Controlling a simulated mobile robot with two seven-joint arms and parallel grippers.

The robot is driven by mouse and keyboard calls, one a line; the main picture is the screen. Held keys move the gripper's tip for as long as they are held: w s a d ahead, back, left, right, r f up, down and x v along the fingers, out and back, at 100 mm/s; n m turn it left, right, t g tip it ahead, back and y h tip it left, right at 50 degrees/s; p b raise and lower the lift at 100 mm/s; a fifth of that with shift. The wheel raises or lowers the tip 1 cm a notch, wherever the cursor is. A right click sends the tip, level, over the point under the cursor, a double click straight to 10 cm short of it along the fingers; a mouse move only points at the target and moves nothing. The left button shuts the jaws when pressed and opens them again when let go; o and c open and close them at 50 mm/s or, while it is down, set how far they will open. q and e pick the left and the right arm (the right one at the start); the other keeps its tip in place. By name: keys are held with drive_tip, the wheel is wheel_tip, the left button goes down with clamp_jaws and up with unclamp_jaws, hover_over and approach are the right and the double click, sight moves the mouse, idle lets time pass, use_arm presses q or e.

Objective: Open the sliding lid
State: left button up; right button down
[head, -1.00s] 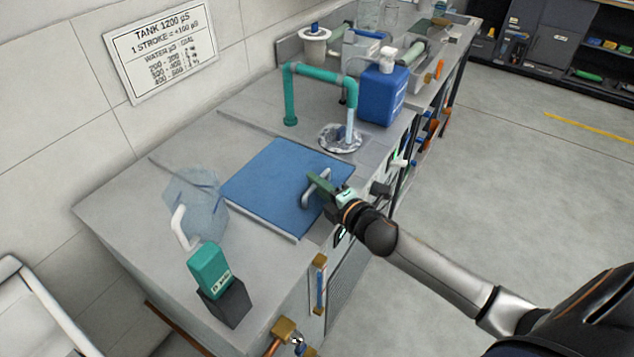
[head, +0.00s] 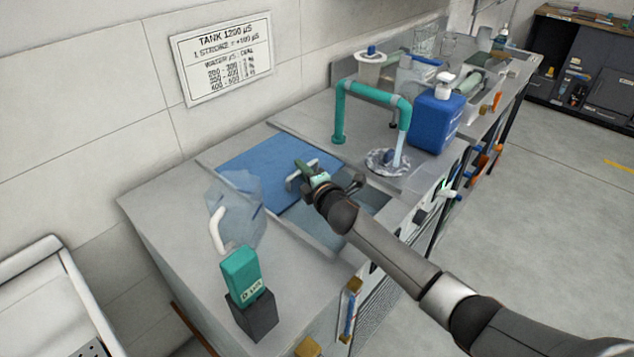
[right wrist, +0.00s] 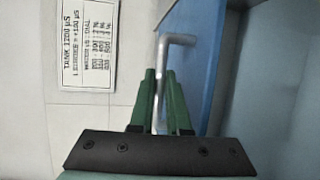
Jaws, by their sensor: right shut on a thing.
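The blue sliding lid (head: 258,162) lies on the grey bench top, set back against the wall side. Its grey bar handle (head: 293,180) stands up near the lid's front edge. My right gripper (head: 309,172) is shut on the handle. In the right wrist view the green fingers (right wrist: 161,98) sit on both sides of the handle bar (right wrist: 175,39), beside the blue lid (right wrist: 204,50). In front of the lid, a recessed opening (head: 362,193) shows, partly hidden by my right arm. My left gripper is not in view.
A clear jug (head: 240,205) and a green bottle in a dark holder (head: 241,272) stand left of the lid. A teal pipe (head: 375,94) over a drain and a blue pump bottle (head: 434,122) stand to the right. A sign (head: 225,58) hangs on the wall.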

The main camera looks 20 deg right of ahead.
drive_tip(key=shift+w+a, duration=0.15)
drive_tip(key=shift+w, duration=0.2)
drive_tip(key=c, duration=1.2)
unclamp_jaws()
drive_tip(key=shift+o, duration=0.2)
drive_tip(key=shift+s, duration=0.15)
drive_tip(key=shift+s+r, duration=0.1)
drive_tip(key=shift+s, duration=0.2)
drive_tip(key=p+v, duration=0.1)
drive_tip(key=v, duration=1)
drive_tip(key=shift+s+p, duration=0.3)
drive_tip(key=shift+s, duration=0.05)
